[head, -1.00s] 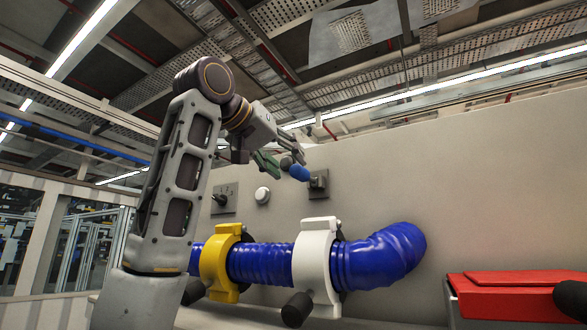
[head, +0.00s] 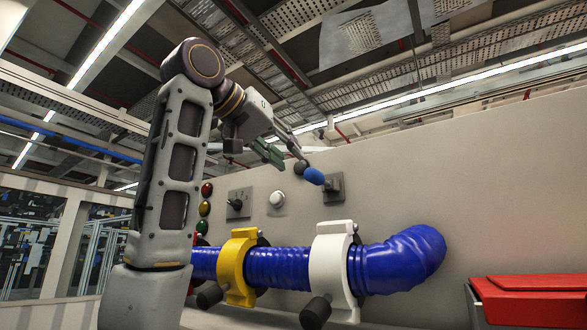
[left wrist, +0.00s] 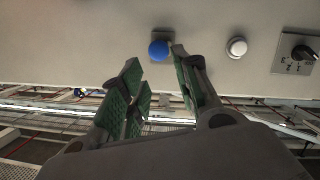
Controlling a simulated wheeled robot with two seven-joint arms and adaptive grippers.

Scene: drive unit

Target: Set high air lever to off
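The lever with a blue rounded tip (head: 314,176) sticks out from a dark grey plate (head: 333,187) on the beige panel. In the left wrist view the blue tip (left wrist: 158,50) shows between and just beyond the fingertips. My left gripper (head: 287,161) is just left of the blue tip in the head view, with its green-padded fingers apart. The left wrist view shows the same gripper (left wrist: 154,62) open, with nothing between its pads. I cannot tell whether a finger touches the lever. My right gripper is not in view.
A white round button (head: 277,198) and a black rotary switch (head: 238,203) sit left of the lever. Below runs a blue ribbed hose (head: 280,268) with a yellow clamp (head: 236,268) and a white clamp (head: 331,265). A red box (head: 530,300) stands at lower right.

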